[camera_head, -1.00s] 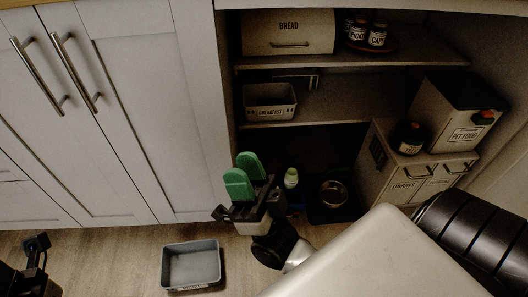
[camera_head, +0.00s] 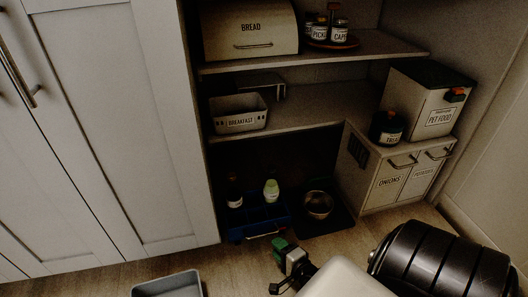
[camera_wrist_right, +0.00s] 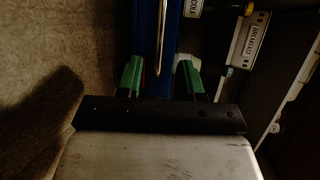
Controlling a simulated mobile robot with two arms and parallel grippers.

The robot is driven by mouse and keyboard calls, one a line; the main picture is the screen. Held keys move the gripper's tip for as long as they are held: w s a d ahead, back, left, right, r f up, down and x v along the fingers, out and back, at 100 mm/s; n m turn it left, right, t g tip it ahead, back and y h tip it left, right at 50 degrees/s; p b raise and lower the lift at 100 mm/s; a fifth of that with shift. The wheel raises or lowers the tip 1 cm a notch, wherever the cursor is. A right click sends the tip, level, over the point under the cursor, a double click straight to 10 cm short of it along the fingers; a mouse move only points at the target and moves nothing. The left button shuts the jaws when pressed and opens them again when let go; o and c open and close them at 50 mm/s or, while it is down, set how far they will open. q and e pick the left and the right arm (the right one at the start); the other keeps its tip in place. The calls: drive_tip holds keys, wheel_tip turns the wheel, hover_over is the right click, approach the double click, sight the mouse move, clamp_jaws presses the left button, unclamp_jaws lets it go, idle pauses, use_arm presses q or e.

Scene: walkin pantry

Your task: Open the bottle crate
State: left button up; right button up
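I see no contact with the handle. My left gripper is out of view.
A steel bowl (camera_head: 318,204) on a dark mat is right of the crate. The onions and potatoes bins (camera_head: 384,188) stand farther right. A shelf with the breakfast basket (camera_head: 238,118) is above. A grey tray (camera_head: 168,287) lies on the floor at front left.

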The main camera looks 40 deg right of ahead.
sight(264, 234)
drive_tip(key=b+x, duration=0.3)
drive_tip(key=x, duration=0.3)
drive_tip(key=shift+w+f, duration=0.15)
drive_tip(key=shift+f, duration=0.1)
drive_tip(key=shift+w, duration=0.75)
drive_tip(key=shift+c, duration=0.3)
clamp_jaws()
